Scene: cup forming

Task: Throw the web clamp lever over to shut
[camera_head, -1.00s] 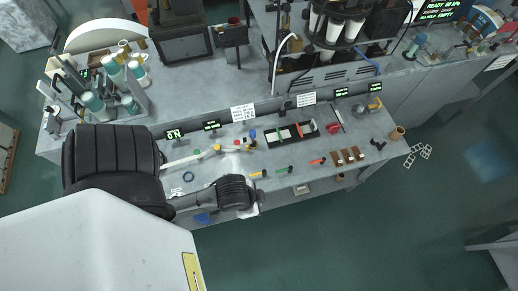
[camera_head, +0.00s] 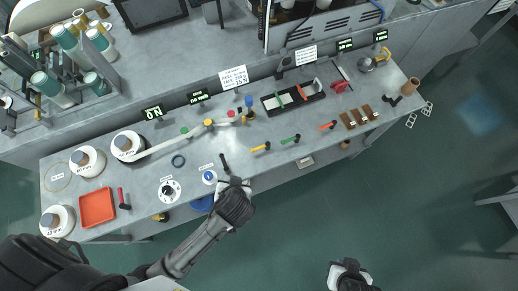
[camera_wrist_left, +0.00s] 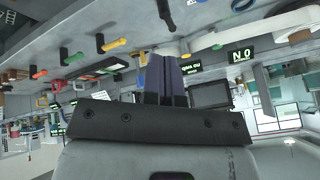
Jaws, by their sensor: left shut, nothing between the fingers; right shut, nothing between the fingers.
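Several levers stand along the bench front: a black one (camera_head: 224,162), a yellow one (camera_head: 260,147), a green one (camera_head: 290,139) and an orange one (camera_head: 328,125). I cannot read which is the web clamp lever. My left gripper (camera_head: 233,184) is at the bench's front edge, just in front of the black lever. In the left wrist view its fingers (camera_wrist_left: 164,76) are together and empty, and the black lever (camera_wrist_left: 165,14) shows beyond them, apart from them. My right gripper (camera_head: 347,274) is shut and empty, off the bench front over the floor.
A pale web (camera_head: 170,143) runs from a white roll (camera_head: 128,146) to a yellow-topped post. A dial (camera_head: 170,190), a blue knob (camera_head: 209,177), a red tray (camera_head: 97,207) and a red-handled lever (camera_head: 123,199) are to the left. A black tray (camera_head: 293,97) lies behind the levers.

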